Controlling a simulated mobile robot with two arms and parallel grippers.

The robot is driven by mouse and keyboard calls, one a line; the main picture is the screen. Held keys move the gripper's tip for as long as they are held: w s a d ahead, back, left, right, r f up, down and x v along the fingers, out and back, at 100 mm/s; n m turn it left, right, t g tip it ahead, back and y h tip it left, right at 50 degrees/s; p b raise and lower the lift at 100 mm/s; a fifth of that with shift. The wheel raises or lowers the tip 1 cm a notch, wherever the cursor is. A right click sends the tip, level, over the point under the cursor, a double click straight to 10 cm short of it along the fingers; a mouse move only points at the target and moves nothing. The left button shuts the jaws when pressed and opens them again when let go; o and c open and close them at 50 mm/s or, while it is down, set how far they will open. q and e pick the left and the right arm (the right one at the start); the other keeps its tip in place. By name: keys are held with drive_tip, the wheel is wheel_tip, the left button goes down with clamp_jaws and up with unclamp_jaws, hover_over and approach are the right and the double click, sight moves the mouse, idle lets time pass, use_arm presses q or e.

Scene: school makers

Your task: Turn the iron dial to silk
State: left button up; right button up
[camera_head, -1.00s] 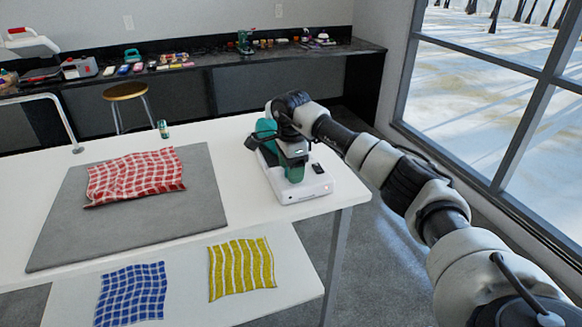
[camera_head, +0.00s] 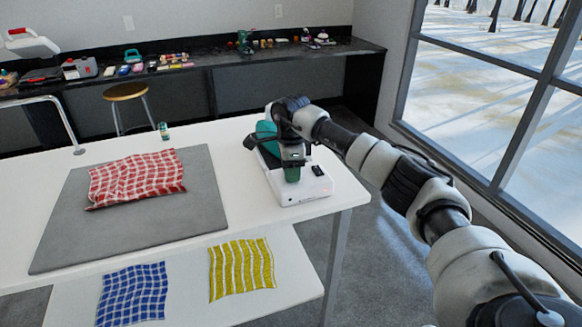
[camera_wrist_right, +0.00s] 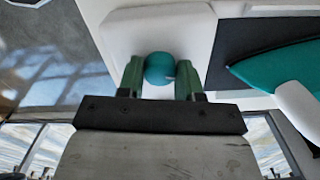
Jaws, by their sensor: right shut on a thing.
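The iron (camera_head: 264,128) sits on its white base (camera_head: 312,188) at the right end of the white table; its teal body shows partly behind my right arm. In the right wrist view, a round teal dial (camera_wrist_right: 160,68) stands on the white base. My right gripper (camera_head: 292,174) points down over the base. In the right wrist view its two green fingers (camera_wrist_right: 160,78) are shut on the dial, one on each side. A small pale mark shows at the dial's right edge. The dial's setting labels cannot be read. My left gripper is not in view.
A grey mat (camera_head: 130,236) with a red checked cloth (camera_head: 137,178) lies left of the iron. Blue (camera_head: 132,294) and yellow (camera_head: 241,268) cloths lie on a lower shelf. A small can (camera_head: 164,131) stands at the table's back edge. Windows are at the right.

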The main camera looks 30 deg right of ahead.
drive_tip(key=m+p, duration=0.1)
drive_tip(key=m, duration=0.1)
drive_tip(key=m+p, duration=0.1)
drive_tip(key=m, duration=0.1)
drive_tip(key=shift+r+m, duration=0.2)
drive_tip(key=shift+m, duration=0.1)
drive_tip(key=shift+f+m+p, duration=0.1)
drive_tip(key=shift+m+p, duration=0.8)
drive_tip(key=shift+m, duration=1.7)
drive_tip(key=o, duration=0.9)
wheel_tip(320, 180, up, 11)
drive_tip(key=shift+f+b, duration=0.15)
drive_tip(key=shift+b, duration=0.4)
